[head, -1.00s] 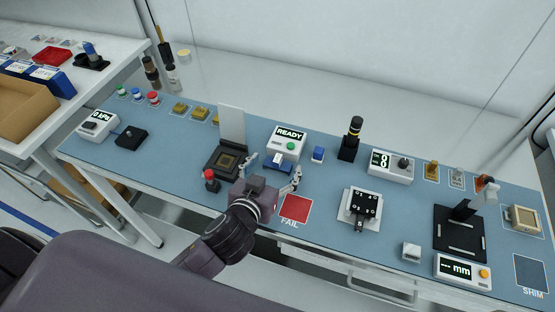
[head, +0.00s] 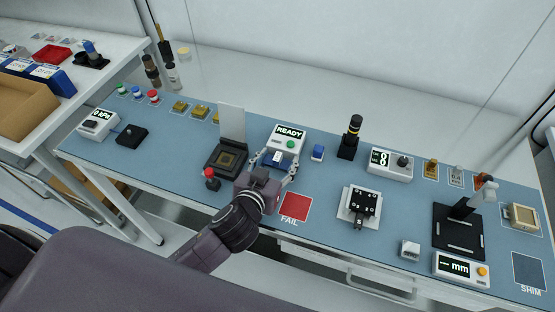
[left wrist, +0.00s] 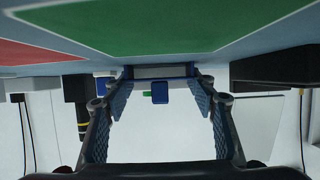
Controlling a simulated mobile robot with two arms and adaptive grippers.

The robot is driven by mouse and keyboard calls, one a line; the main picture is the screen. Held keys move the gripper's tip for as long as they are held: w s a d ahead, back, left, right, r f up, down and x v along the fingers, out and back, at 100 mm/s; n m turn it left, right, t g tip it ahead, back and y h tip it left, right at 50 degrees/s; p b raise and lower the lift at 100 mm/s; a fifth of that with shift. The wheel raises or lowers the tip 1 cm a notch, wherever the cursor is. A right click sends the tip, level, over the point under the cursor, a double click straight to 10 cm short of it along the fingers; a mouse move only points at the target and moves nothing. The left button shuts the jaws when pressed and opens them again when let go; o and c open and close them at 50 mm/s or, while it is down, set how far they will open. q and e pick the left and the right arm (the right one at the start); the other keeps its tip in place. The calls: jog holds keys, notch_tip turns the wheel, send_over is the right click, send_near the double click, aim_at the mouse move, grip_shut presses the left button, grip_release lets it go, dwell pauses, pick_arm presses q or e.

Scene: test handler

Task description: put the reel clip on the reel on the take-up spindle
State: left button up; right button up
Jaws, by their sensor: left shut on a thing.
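My left gripper (head: 273,161) is in front of the white READY box (head: 290,140), its fingers spread on either side of a small pale and blue part there. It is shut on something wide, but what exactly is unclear. I cannot pick out the reel clip, the reel or the take-up spindle for certain. My right gripper is not in view.
A black socket with a raised lid (head: 230,150) and a red button (head: 209,174) stand left of my gripper. A blue block (head: 318,152) and a black stand (head: 350,143) are to the right. The red FAIL mat (head: 296,206) is empty.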

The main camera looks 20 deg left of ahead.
pick_arm(q)
jog(key=shift+r, duration=0.25)
notch_tip(320, 180, up, 20)
jog(key=f+p, duration=0.1)
jog(key=p, duration=0.1)
jog(key=m+h, duration=0.3)
jog(key=h, duration=0.1)
send_over(278, 156)
jog(key=s, duration=0.2)
notch_tip(278, 156, down, 6)
jog(key=f, duration=0.1)
jog(key=s+a+f+m+g+h, duration=0.1)
jog(key=s+f+m+g+h, duration=0.2)
jog(key=s+m+h, duration=0.15)
jog(key=s+a+r+m+g+h, duration=0.2)
jog(key=s+a+r+m, duration=0.1)
jog(key=r, duration=0.5)
jog(key=shift+s+a+g, duration=0.15)
jog(key=shift+s+g, duration=0.1)
jog(key=shift+g, duration=0.05)
